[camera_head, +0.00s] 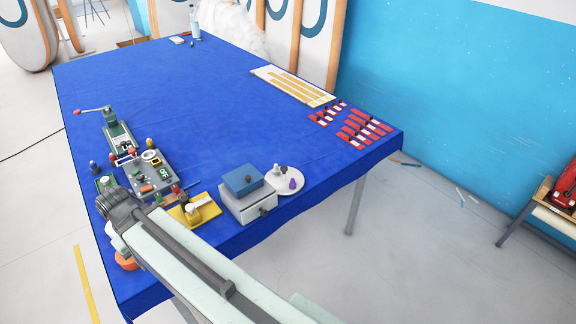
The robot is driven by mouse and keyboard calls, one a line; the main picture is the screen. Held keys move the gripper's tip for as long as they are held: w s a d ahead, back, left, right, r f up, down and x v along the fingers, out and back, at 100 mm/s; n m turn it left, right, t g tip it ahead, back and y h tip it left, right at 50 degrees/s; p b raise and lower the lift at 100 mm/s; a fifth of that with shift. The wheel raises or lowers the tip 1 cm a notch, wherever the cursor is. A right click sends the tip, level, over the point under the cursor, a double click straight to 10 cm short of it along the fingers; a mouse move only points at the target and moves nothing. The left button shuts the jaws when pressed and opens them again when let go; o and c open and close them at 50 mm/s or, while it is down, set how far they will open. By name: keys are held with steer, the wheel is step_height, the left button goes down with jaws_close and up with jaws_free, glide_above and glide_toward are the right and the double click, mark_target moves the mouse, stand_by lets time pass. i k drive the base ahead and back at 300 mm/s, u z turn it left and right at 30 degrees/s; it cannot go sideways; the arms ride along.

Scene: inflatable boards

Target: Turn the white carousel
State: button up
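The white carousel (285,181) is a round white disc on the blue table, near its front edge, just right of a grey box with a blue top. Small items stand on it: a purple piece (292,184), a dark knob-like piece and a pale piece. My arm reaches in from the bottom and ends in a dark part (121,207) over the table's front left, well left of the carousel. I cannot make out gripper fingers there, nor whether they are open or shut. The gripper is not touching the carousel.
The grey box (248,203) and a yellow block device (194,210) stand between my arm's end and the carousel. Control panels (154,172) fill the left side. Red and white pieces (362,131) and a pale board (293,86) lie right. The table's middle (210,110) is clear.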

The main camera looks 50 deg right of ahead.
mark_target(280, 182)
steer(key=z, duration=0.05)
steer(key=i, duration=1)
